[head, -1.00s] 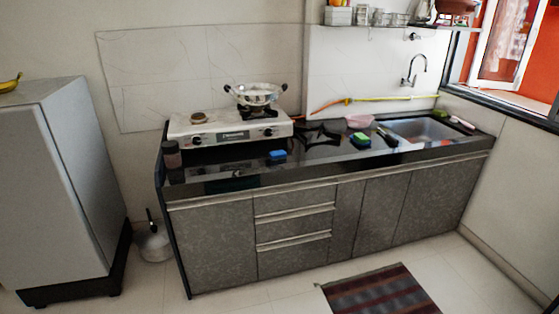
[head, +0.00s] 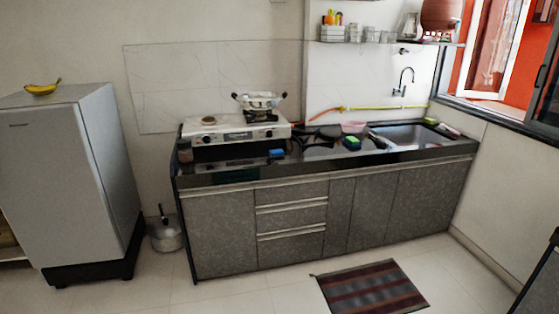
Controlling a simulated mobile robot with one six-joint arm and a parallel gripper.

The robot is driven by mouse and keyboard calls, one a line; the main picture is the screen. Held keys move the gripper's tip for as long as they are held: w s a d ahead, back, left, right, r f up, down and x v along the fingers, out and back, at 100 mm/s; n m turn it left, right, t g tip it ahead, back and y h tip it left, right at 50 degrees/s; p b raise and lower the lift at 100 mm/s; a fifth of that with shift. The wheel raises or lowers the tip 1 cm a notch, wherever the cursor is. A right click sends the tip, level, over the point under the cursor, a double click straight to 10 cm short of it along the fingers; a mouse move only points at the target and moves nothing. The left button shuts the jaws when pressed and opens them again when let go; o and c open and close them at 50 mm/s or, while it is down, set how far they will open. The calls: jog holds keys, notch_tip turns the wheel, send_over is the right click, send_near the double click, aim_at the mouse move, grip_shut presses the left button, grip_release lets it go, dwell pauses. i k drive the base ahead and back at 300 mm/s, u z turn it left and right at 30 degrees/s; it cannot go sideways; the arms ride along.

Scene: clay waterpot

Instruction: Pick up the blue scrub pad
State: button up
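A small blue scrub pad (head: 276,153) lies on the black countertop (head: 225,173), in front of the right end of the white gas stove (head: 240,134). A second sponge, blue and green (head: 352,143), lies further right on the counter, in front of a pink bowl. My gripper is not in the head view, so its state and its distance from the pad are hidden.
A metal pot (head: 259,102) stands on the stove. A sink (head: 408,136) is at the right end, with a pink bowl (head: 353,127) to its left. A grey fridge (head: 72,180) stands at left. A metal pot (head: 166,238) and a striped mat (head: 370,288) are on the clear floor.

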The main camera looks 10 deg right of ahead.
aim_at(280, 153)
jog(key=k, duration=0.4)
jog(key=u, duration=0.5)
jog(key=i, duration=1.05)
jog(key=u, duration=0.4)
jog(key=i, duration=1.1)
jog(key=z, duration=0.25)
